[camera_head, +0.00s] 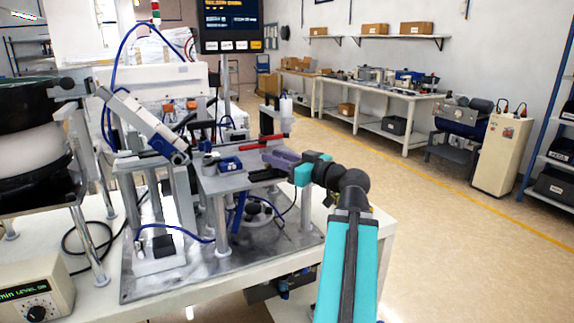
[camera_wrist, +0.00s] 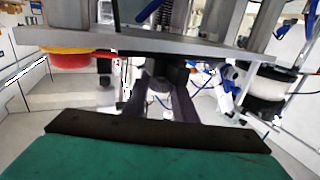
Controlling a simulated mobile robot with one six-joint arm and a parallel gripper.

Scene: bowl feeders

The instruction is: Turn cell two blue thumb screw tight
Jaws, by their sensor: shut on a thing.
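My gripper (camera_head: 272,165) reaches in from the right at the edge of the grey raised plate (camera_head: 222,181) of the cell. In the wrist view its two dark fingers (camera_wrist: 166,88) point away from me, close under the plate edge (camera_wrist: 100,41). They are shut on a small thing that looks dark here. I take it to be the thumb screw, but its blue colour and its thread are hidden. I cannot tell how far it is turned in. A blue block (camera_head: 230,163) sits on the plate, left of the gripper.
A red bar (camera_head: 264,143) lies just behind the gripper. A red and yellow button (camera_wrist: 72,58) shows left of the fingers in the wrist view. A blue and silver cylinder (camera_head: 147,125) slants over the plate's left side. The bowl feeder (camera_head: 35,150) stands far left.

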